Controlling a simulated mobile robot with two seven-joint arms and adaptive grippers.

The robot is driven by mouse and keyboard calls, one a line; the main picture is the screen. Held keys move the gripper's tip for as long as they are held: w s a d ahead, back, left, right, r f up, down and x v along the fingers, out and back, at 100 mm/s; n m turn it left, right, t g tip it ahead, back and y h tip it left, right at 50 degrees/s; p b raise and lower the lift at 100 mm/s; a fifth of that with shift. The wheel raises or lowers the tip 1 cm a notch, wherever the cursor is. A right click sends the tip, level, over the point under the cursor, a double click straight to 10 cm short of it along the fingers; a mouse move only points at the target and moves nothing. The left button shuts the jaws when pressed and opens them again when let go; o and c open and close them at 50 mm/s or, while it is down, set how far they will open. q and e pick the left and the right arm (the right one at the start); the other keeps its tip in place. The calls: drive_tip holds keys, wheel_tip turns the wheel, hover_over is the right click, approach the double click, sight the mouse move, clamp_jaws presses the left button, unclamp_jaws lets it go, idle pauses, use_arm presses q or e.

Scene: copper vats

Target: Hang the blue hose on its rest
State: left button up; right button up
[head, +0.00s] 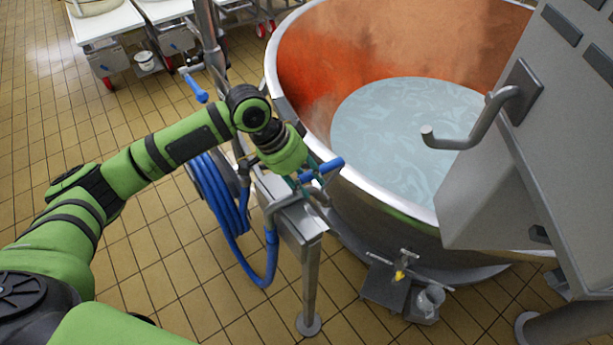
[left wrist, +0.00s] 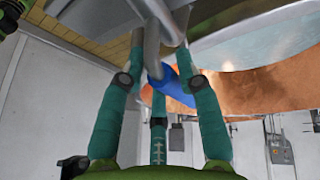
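The blue hose (head: 215,190) hangs in a coil beside the vat, left of a steel stand. One length loops down and rises to a grey bent tube at the stand. A blue grip (head: 322,170) sits on grey tubing just beyond my left gripper (head: 303,178). In the left wrist view, the blue grip (left wrist: 172,86) and a grey tube (left wrist: 152,50) lie between the teal fingers of my left gripper (left wrist: 160,40). The fingertips are apart, and I cannot tell whether they press on the tube. The coil's support is mostly hidden. My right gripper is out of view.
The copper vat (head: 400,50), holding pale liquid, stands behind the gripper. A grey panel with a hook (head: 470,130) is at the right. Another blue handle (head: 194,88) is on an upright pipe. White carts (head: 105,22) stand at the back. Tiled floor at the left is clear.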

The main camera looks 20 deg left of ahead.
use_arm(q)
drive_tip(key=shift+o, duration=0.8)
drive_tip(key=shift+f, duration=0.1)
